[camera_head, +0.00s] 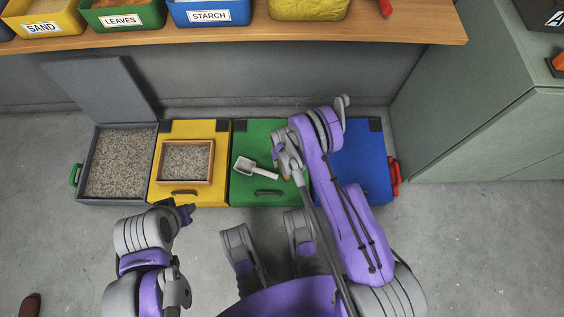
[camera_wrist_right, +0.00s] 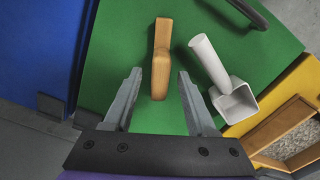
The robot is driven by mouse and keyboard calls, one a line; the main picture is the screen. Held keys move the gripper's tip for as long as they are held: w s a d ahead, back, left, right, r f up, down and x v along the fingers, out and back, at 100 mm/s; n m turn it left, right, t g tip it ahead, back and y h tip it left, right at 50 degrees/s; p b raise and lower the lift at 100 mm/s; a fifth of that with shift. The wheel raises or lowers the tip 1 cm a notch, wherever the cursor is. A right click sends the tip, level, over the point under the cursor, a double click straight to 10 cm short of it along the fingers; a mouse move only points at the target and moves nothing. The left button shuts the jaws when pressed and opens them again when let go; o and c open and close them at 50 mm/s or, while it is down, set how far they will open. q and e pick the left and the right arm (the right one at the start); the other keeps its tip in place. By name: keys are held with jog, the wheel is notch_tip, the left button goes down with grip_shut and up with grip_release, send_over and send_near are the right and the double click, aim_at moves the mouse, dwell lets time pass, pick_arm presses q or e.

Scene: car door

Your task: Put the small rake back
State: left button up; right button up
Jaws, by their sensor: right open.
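A small wooden tool (camera_wrist_right: 161,60), apparently the small rake, lies on the green lid (camera_wrist_right: 120,35). Only a bit of the tool shows in the head view (camera_head: 287,179), beneath my right arm. In the right wrist view my right gripper (camera_wrist_right: 159,82) is open, with its fingers on either side of the tool's near end and gaps on both sides. I cannot tell whether the fingers are at the tool's height. My left gripper (camera_head: 184,212) is in front of the yellow box; its jaw opening is unclear.
A white scoop (camera_wrist_right: 224,80) lies beside the tool on the green lid. A gravel-filled wooden tray (camera_head: 211,165) sits on the yellow box (camera_head: 222,131). Left of it is an open grey box of gravel (camera_head: 122,165). A blue box (camera_head: 365,165) stands right. Labelled bins line the shelf (camera_head: 270,32) above.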

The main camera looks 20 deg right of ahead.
jog(key=s+d+r+t+p, duration=0.1)
jog(key=s+r, duration=0.1)
jog(key=r, duration=1.5)
jog(key=s+d+r+t+p, duration=0.1)
jog(key=s+d+r, duration=0.1)
jog(key=r, duration=1.4)
jog(key=s+d+r+t, duration=0.1)
jog(key=s+r, duration=0.4)
jog(key=s, duration=0.3)
jog(key=s+r+m+t, duration=0.1)
jog(key=s+r, duration=0.5)
jog(key=s, duration=0.3)
jog(key=shift+s+d+r, duration=0.15)
jog(key=shift+d+r, duration=0.1)
jog(key=shift+d, duration=0.15)
jog(key=shift+a, duration=0.15)
